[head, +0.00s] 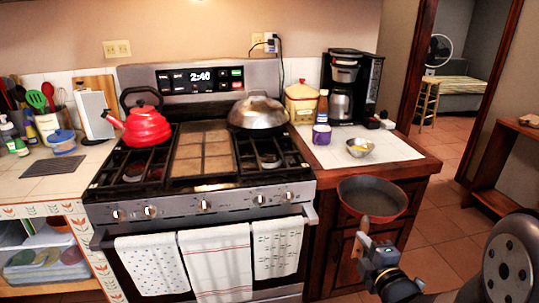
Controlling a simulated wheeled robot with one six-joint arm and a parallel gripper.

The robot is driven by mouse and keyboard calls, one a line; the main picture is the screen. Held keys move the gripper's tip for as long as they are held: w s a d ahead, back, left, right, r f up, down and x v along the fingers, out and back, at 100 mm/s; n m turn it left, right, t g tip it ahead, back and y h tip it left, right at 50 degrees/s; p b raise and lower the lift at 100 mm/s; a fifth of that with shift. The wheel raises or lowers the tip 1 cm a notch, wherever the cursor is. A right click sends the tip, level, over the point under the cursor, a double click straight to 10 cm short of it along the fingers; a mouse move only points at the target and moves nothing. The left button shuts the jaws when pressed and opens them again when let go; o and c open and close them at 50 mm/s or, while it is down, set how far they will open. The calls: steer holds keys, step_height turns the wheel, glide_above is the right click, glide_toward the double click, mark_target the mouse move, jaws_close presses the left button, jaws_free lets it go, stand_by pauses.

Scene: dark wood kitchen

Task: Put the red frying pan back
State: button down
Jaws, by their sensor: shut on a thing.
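The red frying pan (371,197) is in the head view, right of the stove and in front of the small counter's corner. It has a red outer wall, a dark grey inside and a light wooden handle (362,232) pointing down toward me. My gripper (365,243) is at the lower right, shut on that handle. The pan looks held in the air, with its open side up and no support visible below it. Its inside looks empty.
The stove (205,160) holds a red kettle (146,125) and a domed metal lid (258,111). The counter (395,150) carries a coffee maker (344,88), a metal bowl (360,148) and a purple cup (321,134). Towels (215,262) hang on the oven. Tiled floor is open at right.

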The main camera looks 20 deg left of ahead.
steer(key=a+r+n+g+y, duration=0.6)
steer(key=a+r+n+g, duration=0.1)
steer(key=a+r, duration=0.9)
steer(key=shift+w+r+g+y, duration=0.4)
steer(key=shift+r, duration=0.3)
